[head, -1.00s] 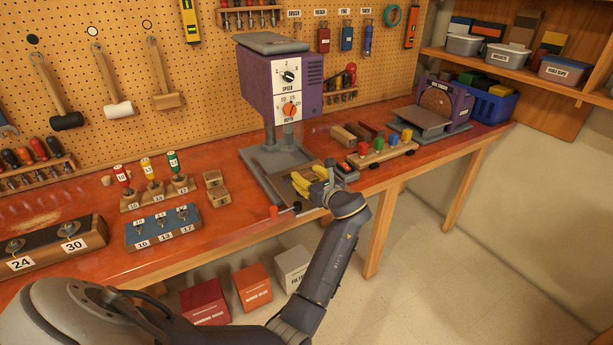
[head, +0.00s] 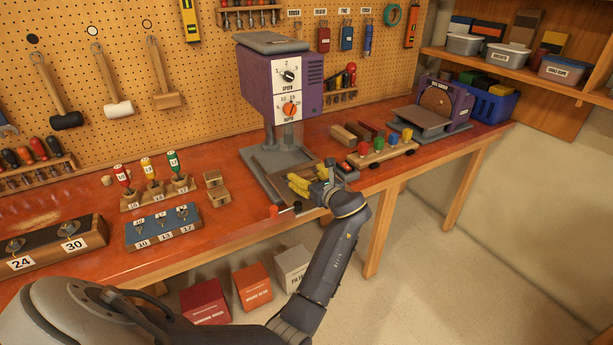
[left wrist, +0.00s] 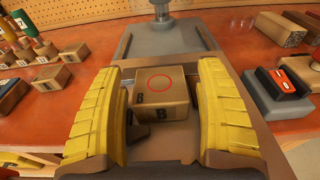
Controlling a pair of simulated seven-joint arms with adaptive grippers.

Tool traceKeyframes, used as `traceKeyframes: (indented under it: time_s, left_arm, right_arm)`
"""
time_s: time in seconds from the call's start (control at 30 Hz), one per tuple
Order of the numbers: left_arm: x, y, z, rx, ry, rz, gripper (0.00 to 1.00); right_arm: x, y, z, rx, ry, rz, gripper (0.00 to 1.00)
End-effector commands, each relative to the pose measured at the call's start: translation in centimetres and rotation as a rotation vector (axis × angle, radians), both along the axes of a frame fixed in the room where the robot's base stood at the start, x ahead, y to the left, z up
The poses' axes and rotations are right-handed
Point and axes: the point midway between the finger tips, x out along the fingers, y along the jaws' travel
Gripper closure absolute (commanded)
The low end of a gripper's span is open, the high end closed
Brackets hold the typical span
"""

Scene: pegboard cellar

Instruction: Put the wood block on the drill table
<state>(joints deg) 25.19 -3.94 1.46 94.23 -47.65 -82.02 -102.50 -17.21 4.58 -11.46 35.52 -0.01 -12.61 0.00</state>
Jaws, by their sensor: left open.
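The wood block (left wrist: 165,97) is light brown, with a red circle on top and the letter B on its top and front. In the left wrist view it lies between the two yellow fingers of my left gripper (left wrist: 165,112), with a gap on each side. The gripper is open. In the head view my left gripper (head: 309,186) is low at the front of the drill table (head: 276,162), and the block cannot be made out there. The block appears to stand over the table's near part; whether it is fully down on it is unclear. My right gripper is not in view.
The purple drill press (head: 259,85) rises behind the table.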

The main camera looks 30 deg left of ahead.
Motion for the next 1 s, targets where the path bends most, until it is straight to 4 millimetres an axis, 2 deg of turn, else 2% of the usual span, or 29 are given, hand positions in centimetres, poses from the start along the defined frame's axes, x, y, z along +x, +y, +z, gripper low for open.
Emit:
traceKeyframes:
  time_s: [0.03, 0.3, 0.5, 1.0]
  left_arm:
    - [-0.3, -0.7, -0.4, -0.004, 0.012, -0.003, 0.28]
    - [-2.2, -4.2, 0.6, 0.000, 0.005, -0.002, 0.28]
    - [-3.1, -5.9, 1.2, 0.002, 0.001, 0.000, 0.28]
    - [-3.5, -6.6, 1.5, 0.005, 0.000, 0.001, 0.28]
  right_arm:
    - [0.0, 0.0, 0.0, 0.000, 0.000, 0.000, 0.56]
    - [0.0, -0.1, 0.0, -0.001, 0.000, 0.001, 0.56]
    - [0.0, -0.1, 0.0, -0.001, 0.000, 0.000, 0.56]
    - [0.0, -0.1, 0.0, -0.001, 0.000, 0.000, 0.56]
